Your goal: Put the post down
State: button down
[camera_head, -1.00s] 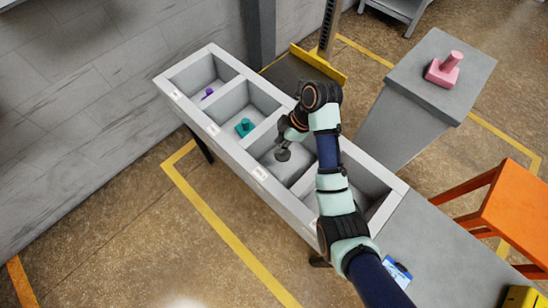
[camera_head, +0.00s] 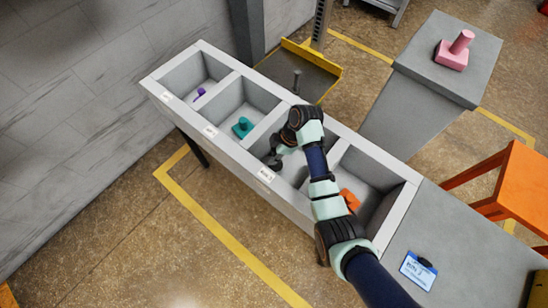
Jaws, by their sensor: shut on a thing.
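My gripper (camera_head: 274,162) is small and dark in the view. It reaches down into the third compartment from the left of the long grey bin row (camera_head: 228,162), close to its front wall. It is shut on the post, but the post cannot be told apart from the dark fingers and the shadow. I cannot tell whether it touches the compartment floor. My wrist and arm hide much of this compartment's right side.
Other compartments hold a purple piece (camera_head: 199,95), a teal piece (camera_head: 241,128) and an orange piece (camera_head: 349,200). A pink post (camera_head: 455,52) stands on a grey pedestal (camera_head: 416,88). A dark yellow-edged tray (camera_head: 310,72) lies behind. A blue-and-white card (camera_head: 417,271) lies on the grey table.

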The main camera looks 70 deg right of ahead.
jog(key=shift+d+f+b, duration=0.1)
jog(key=shift+f+b, duration=0.7)
jog(key=shift+f, duration=1.95)
jog(key=shift+f, duration=0.1)
jog(key=c, duration=1)
grip_release()
jog(key=shift+r, duration=0.4)
jog(key=p+v, duration=0.4)
jog(key=v, duration=0.7)
jog(key=shift+s, duration=0.2)
jog(key=shift+r, duration=0.15)
